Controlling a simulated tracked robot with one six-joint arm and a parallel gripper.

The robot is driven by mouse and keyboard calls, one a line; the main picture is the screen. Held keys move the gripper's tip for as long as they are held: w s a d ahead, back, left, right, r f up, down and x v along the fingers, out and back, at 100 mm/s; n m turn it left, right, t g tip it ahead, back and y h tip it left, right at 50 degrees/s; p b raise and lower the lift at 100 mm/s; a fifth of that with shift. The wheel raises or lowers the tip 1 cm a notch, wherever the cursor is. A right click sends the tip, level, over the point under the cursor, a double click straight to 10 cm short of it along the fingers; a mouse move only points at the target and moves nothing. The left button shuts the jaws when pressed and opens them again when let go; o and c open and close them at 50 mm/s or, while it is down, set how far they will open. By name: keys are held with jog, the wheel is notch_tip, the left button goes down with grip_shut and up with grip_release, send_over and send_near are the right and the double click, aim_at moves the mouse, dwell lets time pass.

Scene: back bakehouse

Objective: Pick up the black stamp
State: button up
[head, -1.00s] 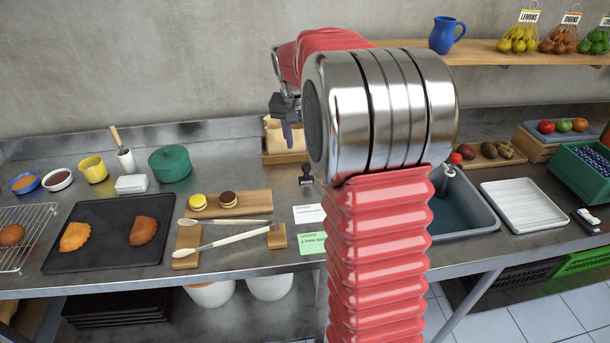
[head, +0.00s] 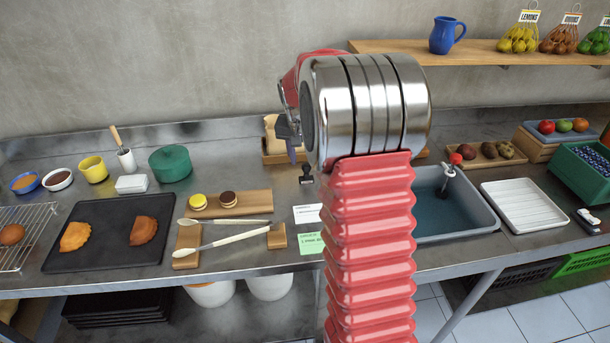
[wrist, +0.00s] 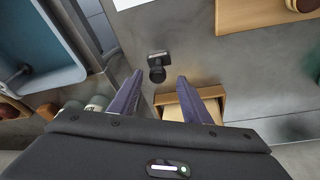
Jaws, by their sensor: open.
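The black stamp (head: 306,174) stands on the steel counter, just left of my arm in the head view. In the wrist view the stamp (wrist: 157,66) shows its dark round knob and a flat base, a little beyond my fingertips and between their lines. My gripper (wrist: 158,82) is open and empty, with its two purple-grey fingers apart. In the head view my gripper (head: 291,150) is partly hidden by my arm, above and behind the stamp.
A wooden box (wrist: 211,98) with pale contents lies under my right finger. The blue sink (head: 455,211) is right of my arm. A white card (head: 306,214) and a green card (head: 311,243) lie in front of the stamp.

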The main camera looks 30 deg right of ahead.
aim_at(306, 165)
jog(key=shift+x, duration=2.2)
jog(key=shift+s+d, duration=0.1)
grip_shut()
jog(key=shift+r, duration=0.1)
notch_tip(306, 165, up, 10)
jog(key=shift+f, duration=0.1)
